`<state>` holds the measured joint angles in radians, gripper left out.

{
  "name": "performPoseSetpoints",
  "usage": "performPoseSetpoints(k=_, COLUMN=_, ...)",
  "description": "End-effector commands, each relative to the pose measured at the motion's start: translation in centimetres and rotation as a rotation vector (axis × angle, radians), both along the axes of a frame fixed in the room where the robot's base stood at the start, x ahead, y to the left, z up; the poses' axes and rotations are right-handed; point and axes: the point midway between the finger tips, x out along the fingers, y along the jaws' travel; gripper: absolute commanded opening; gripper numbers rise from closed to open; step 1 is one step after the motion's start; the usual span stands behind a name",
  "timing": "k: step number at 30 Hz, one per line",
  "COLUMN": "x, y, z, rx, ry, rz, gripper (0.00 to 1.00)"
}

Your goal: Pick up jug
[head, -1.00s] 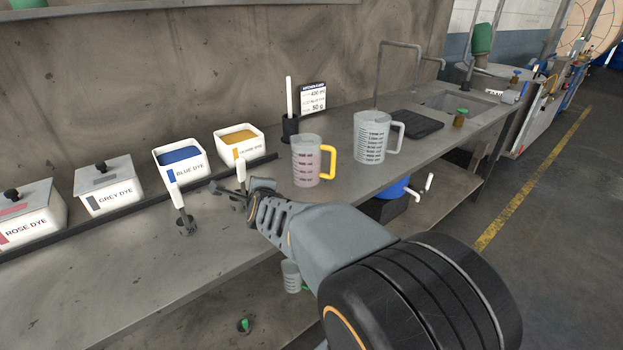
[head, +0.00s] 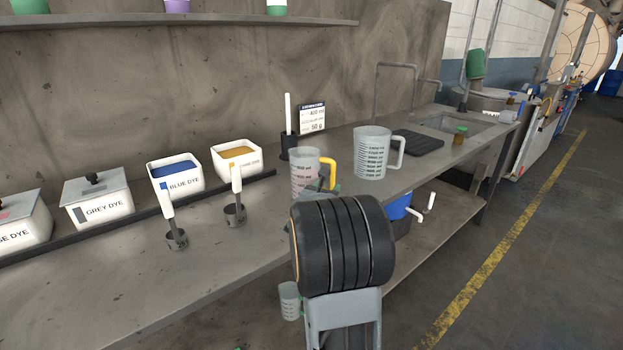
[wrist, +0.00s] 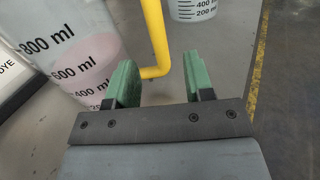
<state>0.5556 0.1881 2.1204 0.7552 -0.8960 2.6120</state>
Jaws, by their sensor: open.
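The jug with the yellow handle (head: 304,174) stands on the steel bench, clear-walled with volume marks and pinkish contents. In the wrist view the jug (wrist: 70,55) fills the left side, and its yellow handle (wrist: 154,40) runs down between my fingers' tips. My gripper (wrist: 161,78) is open, its two green fingers either side of the handle's lower part, with no visible grip on it. In the head view my wrist hides most of the gripper and the jug's lower right. A second, larger jug (head: 370,155) with a white handle stands to the right.
A sign (head: 312,117) stands behind the jug.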

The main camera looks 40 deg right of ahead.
Motion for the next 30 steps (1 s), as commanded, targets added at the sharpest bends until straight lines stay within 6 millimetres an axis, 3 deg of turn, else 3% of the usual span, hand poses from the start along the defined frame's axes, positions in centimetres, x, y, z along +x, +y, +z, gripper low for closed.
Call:
performPoseSetpoints(k=10, x=1.0, y=-2.2, z=0.0, rx=0.0, ry=0.003, rz=0.0, gripper=0.48)
performPoseSetpoints(k=18, x=2.5, y=-5.4, z=-0.2, rx=0.0, ry=0.002, rz=0.0, gripper=0.48)
performPoseSetpoints(k=30, x=2.9, y=-6.1, z=-0.2, rx=0.0, ry=0.002, rz=0.002, gripper=0.46)
